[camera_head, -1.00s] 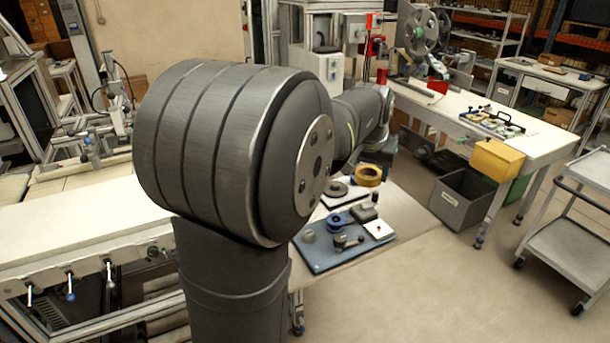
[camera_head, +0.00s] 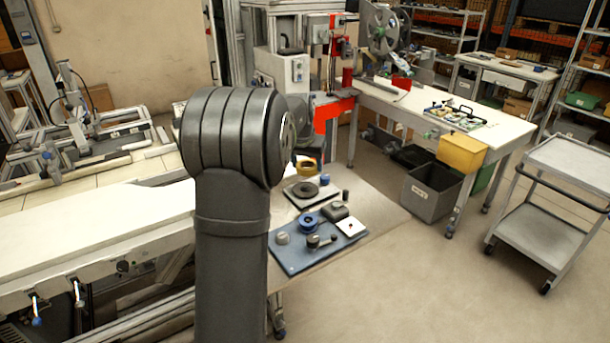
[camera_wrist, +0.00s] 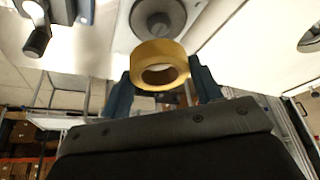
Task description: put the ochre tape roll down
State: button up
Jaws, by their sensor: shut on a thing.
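The ochre tape roll (camera_wrist: 147,55) is a flat yellow-brown ring with an open centre. In the wrist view it sits between the two dark fingers of my gripper (camera_wrist: 162,82), which is shut on it. Beyond it in that view is a dark grey disc (camera_wrist: 157,20) on a pale plate. In the head view the roll (camera_head: 308,167) shows just behind the grey disc (camera_head: 305,189), partly hidden by my arm. My gripper is mostly hidden there. I cannot tell how high the roll is above the table.
A blue board (camera_head: 290,259) with a blue reel (camera_head: 309,224) and several small parts lies in front of the disc. The pale table (camera_head: 385,210) is bare to the right. A grey bin (camera_head: 432,192) and a trolley (camera_head: 545,215) stand further right.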

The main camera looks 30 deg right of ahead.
aim_at(306, 183)
jog(key=shift+w+a+f, duration=0.15)
jog(key=shift+w+f, duration=0.2)
jog(key=shift+f, duration=1.9)
jog(key=shift+f, duration=0.3)
jog(key=shift+f, duration=0.3)
jog(key=o, duration=1)
jog(key=shift+c, duration=0.2)
jog(key=v, duration=1.3)
jog(key=shift+r, duration=0.15)
